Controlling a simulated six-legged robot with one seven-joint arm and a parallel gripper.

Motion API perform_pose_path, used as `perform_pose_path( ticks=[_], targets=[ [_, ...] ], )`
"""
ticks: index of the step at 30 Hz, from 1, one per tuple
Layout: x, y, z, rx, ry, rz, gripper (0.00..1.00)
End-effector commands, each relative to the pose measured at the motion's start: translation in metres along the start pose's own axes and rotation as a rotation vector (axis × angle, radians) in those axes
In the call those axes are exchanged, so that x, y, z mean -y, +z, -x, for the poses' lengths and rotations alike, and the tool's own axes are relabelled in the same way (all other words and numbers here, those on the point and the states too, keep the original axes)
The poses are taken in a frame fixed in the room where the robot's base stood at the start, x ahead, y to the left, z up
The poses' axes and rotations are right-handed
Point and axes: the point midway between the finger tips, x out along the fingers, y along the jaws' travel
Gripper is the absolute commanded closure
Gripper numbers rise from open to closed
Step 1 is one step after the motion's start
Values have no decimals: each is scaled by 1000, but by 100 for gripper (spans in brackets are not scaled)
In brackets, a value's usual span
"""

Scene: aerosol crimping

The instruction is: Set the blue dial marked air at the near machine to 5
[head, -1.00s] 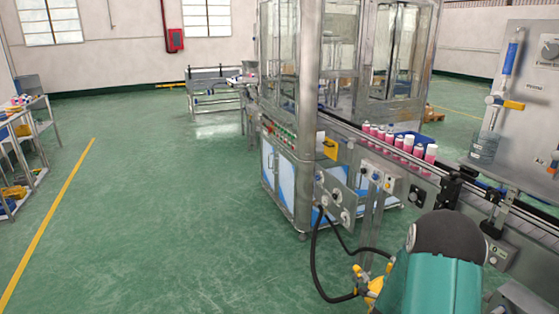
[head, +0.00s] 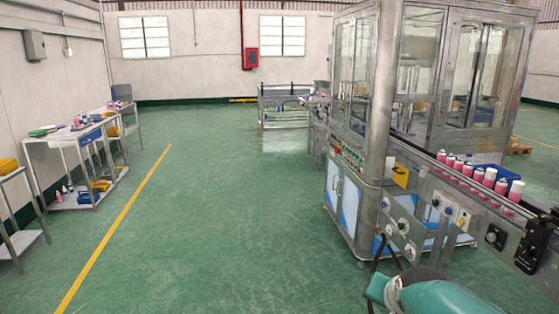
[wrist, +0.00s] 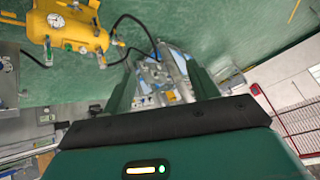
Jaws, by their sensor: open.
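The near machine (head: 345,190) is a glass-walled steel cabinet with a conveyor running off to the right. More round dials (head: 404,225) sit on a steel panel at the cabinet's corner, one with a bluish centre. I cannot read any mark or setting, so I cannot tell which is the air dial. My gripper (wrist: 160,75) shows in the wrist view, fingers apart and nothing between them. It points toward the machine from some distance. In the head view only my teal arm shows, at the bottom right.
Pink cans (head: 478,174) stand on the conveyor beside a blue bin (head: 512,180). A yellow tank with a gauge (wrist: 72,32) and a black hose are at the wrist view's upper left. Carts (head: 75,150) stand along the left wall. The green floor between is open.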

Motion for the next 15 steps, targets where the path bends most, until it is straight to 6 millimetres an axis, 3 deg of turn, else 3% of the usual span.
perform_pose_path(
  ticks=[3, 9, 15],
  targets=[
    [10, 30, 41, 59, -14, 146, 41],
    [9, 81, 98, 162, -24, 378, 41],
    [1, 109, 124, 220, -26, 496, 41]
  ],
)
